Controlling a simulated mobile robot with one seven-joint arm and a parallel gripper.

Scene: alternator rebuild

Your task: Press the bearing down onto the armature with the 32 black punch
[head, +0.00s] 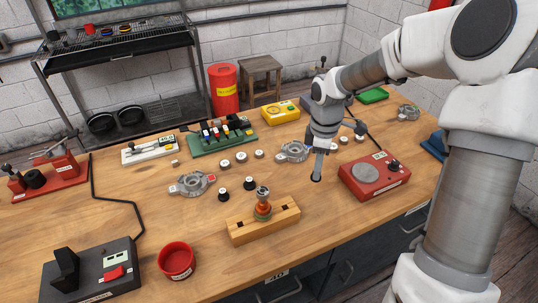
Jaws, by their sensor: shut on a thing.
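The armature (263,212), with an orange-copper body, stands upright in a wooden block (283,222) at the front middle of the bench. A grey metal ring-like piece, seemingly the bearing (263,191), sits at its top; how far down it sits cannot be told. My gripper (318,168) points down above the bench, right of and behind the armature and apart from it. It is shut on a small black-ended piece (316,178), which may be the black punch; no number is readable. Two similar short black pieces with pale tops (249,183) (223,195) stand on the bench behind the block.
A red device with a round plate (370,182) is right of my gripper. Grey housings (192,184) (293,151) and several small pale-topped pieces lie behind. A red bowl (176,262) and a black device (92,275) stand front left. The bench is clear right of the block.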

